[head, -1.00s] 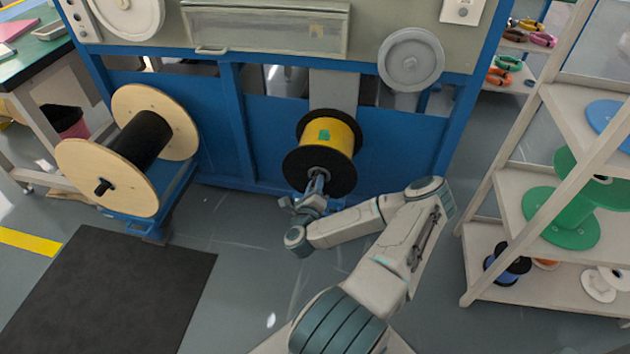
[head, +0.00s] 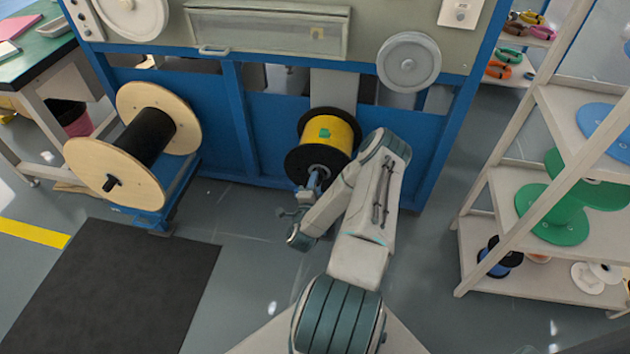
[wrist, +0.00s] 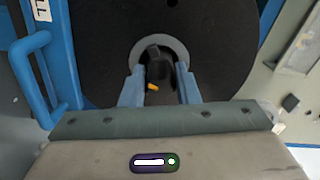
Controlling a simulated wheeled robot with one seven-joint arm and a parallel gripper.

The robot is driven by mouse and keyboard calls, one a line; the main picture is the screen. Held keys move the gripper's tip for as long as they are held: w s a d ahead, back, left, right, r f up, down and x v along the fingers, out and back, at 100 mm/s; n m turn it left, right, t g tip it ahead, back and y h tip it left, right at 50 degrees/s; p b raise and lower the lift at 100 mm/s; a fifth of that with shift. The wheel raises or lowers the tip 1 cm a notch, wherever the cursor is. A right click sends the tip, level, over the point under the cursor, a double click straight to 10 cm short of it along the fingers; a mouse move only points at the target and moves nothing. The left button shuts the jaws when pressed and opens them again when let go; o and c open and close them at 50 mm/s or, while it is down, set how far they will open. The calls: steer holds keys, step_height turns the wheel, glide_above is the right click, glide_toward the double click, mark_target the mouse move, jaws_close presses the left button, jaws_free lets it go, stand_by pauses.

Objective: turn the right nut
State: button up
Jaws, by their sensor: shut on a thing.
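The yellow cable spool (head: 336,130) with black flanges is mounted low on the machine's front. The right nut (wrist: 158,68) is a dark piece at the hub, inside a grey ring (wrist: 176,48) on the black flange. My gripper (head: 316,177) is at the hub of this spool. In the wrist view my gripper's two blue fingers (wrist: 158,84) stand on either side of the nut and are shut on it. A small orange mark (wrist: 153,87) shows between the fingers. My forearm hides part of the spool's right side in the head view.
A wooden spool with a black core (head: 145,138) stands on a blue stand at left. A shelf rack (head: 512,187) with green spools is at right. A blue handle (wrist: 30,75) is left of the flange. A dark mat (head: 130,285) lies on the floor.

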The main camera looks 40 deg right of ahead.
steer(key=n, duration=0.5)
steer(key=shift+s+f+n+p, duration=0.1)
steer(key=shift+n+p, duration=0.2)
steer(key=shift+p, duration=0.1)
steer(key=n, duration=0.6)
steer(key=n+b, duration=0.1)
steer(key=n, duration=0.2)
steer(key=shift+s+d+f, duration=0.1)
steer(key=shift+f, duration=0.05)
steer(key=n+b, duration=0.2)
steer(key=n, duration=0.3)
steer(key=shift+s+d+b, duration=0.1)
steer(key=shift+b, duration=0.2)
steer(key=n+b, duration=0.2)
steer(key=n, duration=0.3)
steer(key=shift+s, duration=0.1)
steer(key=n+b, duration=0.2)
steer(key=n, duration=0.3)
steer(key=shift+d, duration=0.1)
steer(key=n, duration=0.2)
steer(key=n+b, duration=0.1)
steer(key=n, duration=0.1)
steer(key=n+b, duration=0.1)
steer(key=shift+r+n, duration=0.25)
steer(key=shift+n, duration=0.15)
steer(key=shift+r+n+b, duration=0.15)
steer(key=shift+n+b, duration=0.8)
steer(key=shift+n, duration=1.35)
steer(key=shift+s, duration=0.1)
